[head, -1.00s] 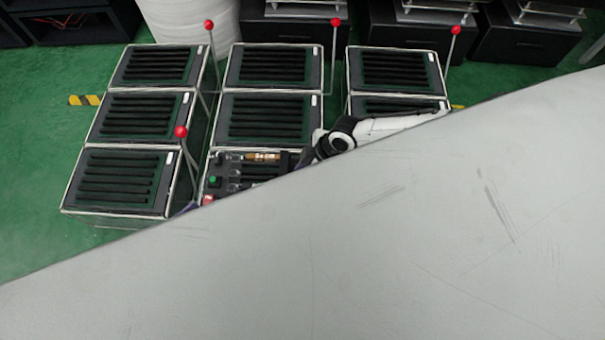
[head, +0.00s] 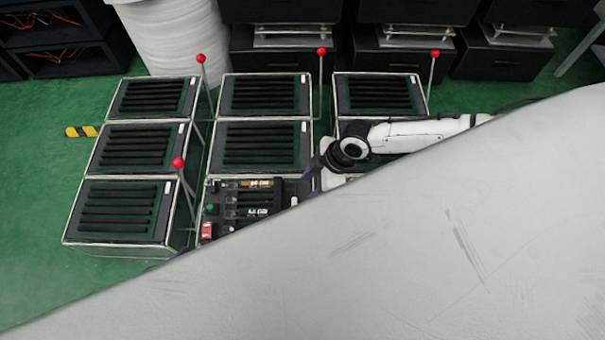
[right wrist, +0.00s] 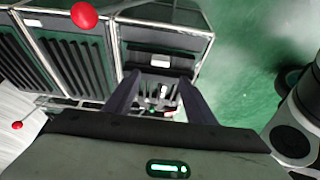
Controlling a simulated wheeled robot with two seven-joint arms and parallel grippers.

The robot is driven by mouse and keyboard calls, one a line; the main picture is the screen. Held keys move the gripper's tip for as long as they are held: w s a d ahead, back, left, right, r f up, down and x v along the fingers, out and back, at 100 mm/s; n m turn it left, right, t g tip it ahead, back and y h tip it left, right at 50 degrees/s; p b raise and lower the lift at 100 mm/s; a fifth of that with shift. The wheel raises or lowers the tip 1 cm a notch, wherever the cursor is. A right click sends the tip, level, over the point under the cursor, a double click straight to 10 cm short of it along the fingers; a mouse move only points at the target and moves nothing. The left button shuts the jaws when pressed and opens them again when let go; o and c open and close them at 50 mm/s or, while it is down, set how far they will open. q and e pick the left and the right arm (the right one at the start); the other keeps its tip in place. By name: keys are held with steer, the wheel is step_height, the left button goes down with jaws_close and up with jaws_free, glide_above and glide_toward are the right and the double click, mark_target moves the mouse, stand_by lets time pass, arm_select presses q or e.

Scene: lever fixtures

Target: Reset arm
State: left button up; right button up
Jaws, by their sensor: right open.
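Several levers with red ball tips stand upright beside the ribbed boxes in the head view: a far left one (head: 200,58), a middle one (head: 322,52), a right one (head: 435,54) and a nearer left one (head: 178,163). My right arm comes in from the right, with its gripper low over the middle row, partly hidden by a pale surface. In the right wrist view my right gripper (right wrist: 160,86) is open, its two dark fingers apart with nothing held. A red lever ball (right wrist: 84,15) is to the upper left of the fingers, apart from them. My left gripper is out of view.
Ribbed boxes in metal frames (head: 152,148) stand in rows on the green floor (head: 35,180). A control panel (head: 240,203) with a green knob sits in the middle row. A large pale scratched surface (head: 350,270) hides the lower right. A white roll (head: 175,35) stands behind.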

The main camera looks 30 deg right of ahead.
steer(key=shift+d+r, duration=0.1)
steer(key=shift+r, duration=0.15)
steer(key=shift+s, duration=0.1)
stand_by(0.3)
